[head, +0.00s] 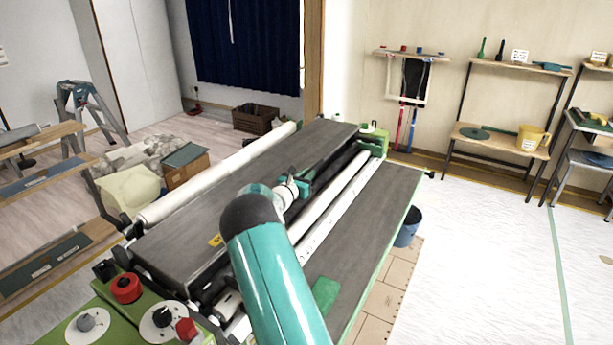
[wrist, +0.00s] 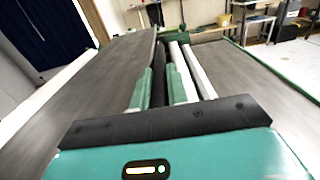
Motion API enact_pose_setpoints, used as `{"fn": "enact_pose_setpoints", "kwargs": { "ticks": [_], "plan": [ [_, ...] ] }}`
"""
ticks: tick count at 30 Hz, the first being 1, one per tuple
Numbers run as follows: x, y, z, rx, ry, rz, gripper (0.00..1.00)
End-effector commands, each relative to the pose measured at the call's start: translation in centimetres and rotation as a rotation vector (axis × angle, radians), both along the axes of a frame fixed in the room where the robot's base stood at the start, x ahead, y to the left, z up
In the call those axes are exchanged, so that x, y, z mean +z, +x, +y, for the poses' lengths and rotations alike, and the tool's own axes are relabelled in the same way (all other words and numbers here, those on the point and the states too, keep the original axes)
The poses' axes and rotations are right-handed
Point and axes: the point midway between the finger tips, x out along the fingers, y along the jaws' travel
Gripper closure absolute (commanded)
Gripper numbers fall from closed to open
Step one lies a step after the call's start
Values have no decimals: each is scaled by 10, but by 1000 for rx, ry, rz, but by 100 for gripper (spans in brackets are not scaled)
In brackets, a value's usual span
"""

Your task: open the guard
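The guard appears to be the long dark grey panel (head: 265,165) lying lengthwise over the green wallpaper paster. In the wrist view it fills the left side (wrist: 95,80), with its edge running away from me. My gripper (head: 301,187) is at the panel's right-hand edge, about midway along, partly hidden by my teal arm in the head view. In the wrist view its two green fingers (wrist: 160,88) stand apart. A dark strip, seemingly the panel's edge, shows between them. I cannot tell whether they touch it.
White rollers (head: 335,205) run beside the panel, with a flat grey table (head: 375,235) to their right. Red and grey knobs (head: 126,288) sit at the near left end. A blue bucket (head: 408,228) stands on the floor at right.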

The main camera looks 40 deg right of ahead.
Motion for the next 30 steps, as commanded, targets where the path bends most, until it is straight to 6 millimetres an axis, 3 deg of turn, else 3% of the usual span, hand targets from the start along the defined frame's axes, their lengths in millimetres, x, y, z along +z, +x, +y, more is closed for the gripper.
{"fn": "enact_pose_setpoints", "kwargs": {
  "ticks": [2, 20, 26, 30],
  "plan": [
    [0, 0, 0, -1, 0, 0, 100],
    [15, 3, 1, 0, -16, 37, 100],
    [32, 7, 3, 2, -34, 86, 100],
    [55, 13, 5, 1, -57, 158, 100]
  ]
}}
